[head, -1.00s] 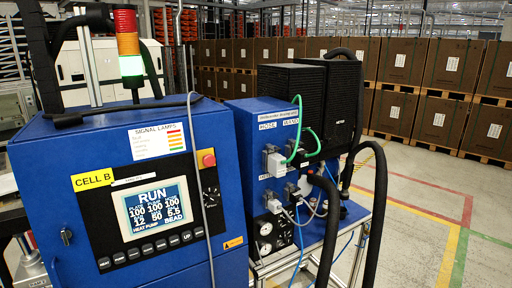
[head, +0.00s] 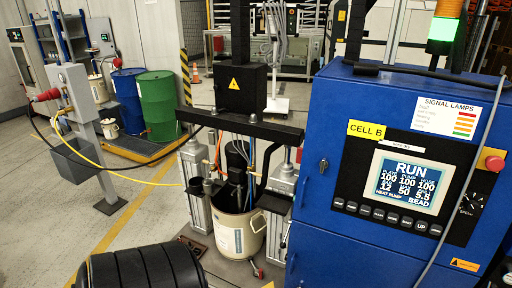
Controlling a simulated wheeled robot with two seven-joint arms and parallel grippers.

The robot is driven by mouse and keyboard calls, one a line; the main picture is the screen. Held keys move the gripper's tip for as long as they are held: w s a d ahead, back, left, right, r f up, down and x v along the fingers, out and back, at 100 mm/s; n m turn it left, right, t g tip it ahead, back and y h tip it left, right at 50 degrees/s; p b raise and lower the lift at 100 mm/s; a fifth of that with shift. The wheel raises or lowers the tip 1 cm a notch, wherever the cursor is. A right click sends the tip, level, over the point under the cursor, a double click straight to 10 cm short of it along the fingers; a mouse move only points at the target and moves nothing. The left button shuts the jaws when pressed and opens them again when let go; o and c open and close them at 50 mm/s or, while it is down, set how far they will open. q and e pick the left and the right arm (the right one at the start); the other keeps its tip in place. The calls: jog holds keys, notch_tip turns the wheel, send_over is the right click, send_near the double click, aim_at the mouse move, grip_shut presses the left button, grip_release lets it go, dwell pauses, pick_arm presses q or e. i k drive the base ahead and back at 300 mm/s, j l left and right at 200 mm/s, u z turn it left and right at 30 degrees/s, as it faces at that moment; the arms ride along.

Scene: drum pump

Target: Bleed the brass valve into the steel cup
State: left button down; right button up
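The drum pump stands left of the blue cabinet in the head view. A cream drum (head: 228,240) with a label sits between the press's two silver cylinders (head: 196,205), under a black crossbeam (head: 242,127). Dark pump parts (head: 237,160) and coloured hoses reach down into the drum. Neither gripper is in view.
The blue cabinet (head: 345,250) fills the right; its screen (head: 408,184) reads RUN, and the signal lamp (head: 440,32) glows green. Blue (head: 127,100) and green (head: 160,105) drums stand back left. A yellow hose (head: 120,168) runs toward the press. The left floor is partly clear.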

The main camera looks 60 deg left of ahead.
aim_at(207, 162)
jog(key=u, duration=1.15)
